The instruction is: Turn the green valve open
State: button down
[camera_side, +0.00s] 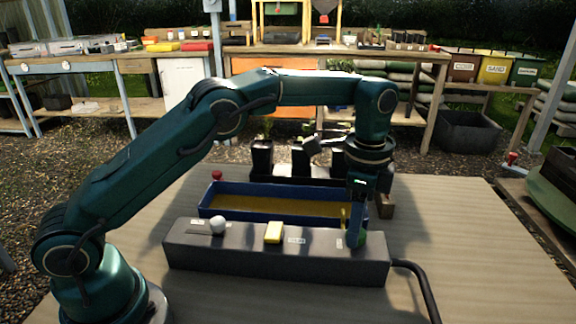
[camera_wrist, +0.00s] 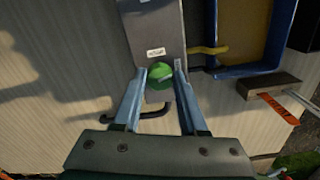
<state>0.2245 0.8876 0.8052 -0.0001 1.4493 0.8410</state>
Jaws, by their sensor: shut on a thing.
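The green valve (camera_wrist: 160,75) is a round green knob on top of the grey control box (camera_side: 280,258), at the box's right end. In the side view only a sliver of the valve (camera_side: 362,238) shows past my gripper. My gripper (camera_side: 355,240) points down at that end of the box. In the wrist view my gripper (camera_wrist: 161,72) has one finger on each side of the valve, and it is shut on it. A small white label (camera_wrist: 156,52) sits beside the valve.
A dark hose (camera_side: 415,275) leaves the box's right end. The tabletop at right (camera_side: 460,220) is clear.

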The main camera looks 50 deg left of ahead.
jog(key=n, duration=0.7)
jog(key=shift+s+d, duration=0.1)
jog(key=n, duration=0.4)
jog(key=shift+n, duration=1.6)
jog(key=shift+c, duration=2.2)
grip_release()
jog(key=shift+r, duration=0.1)
jog(key=shift+r, duration=2.45)
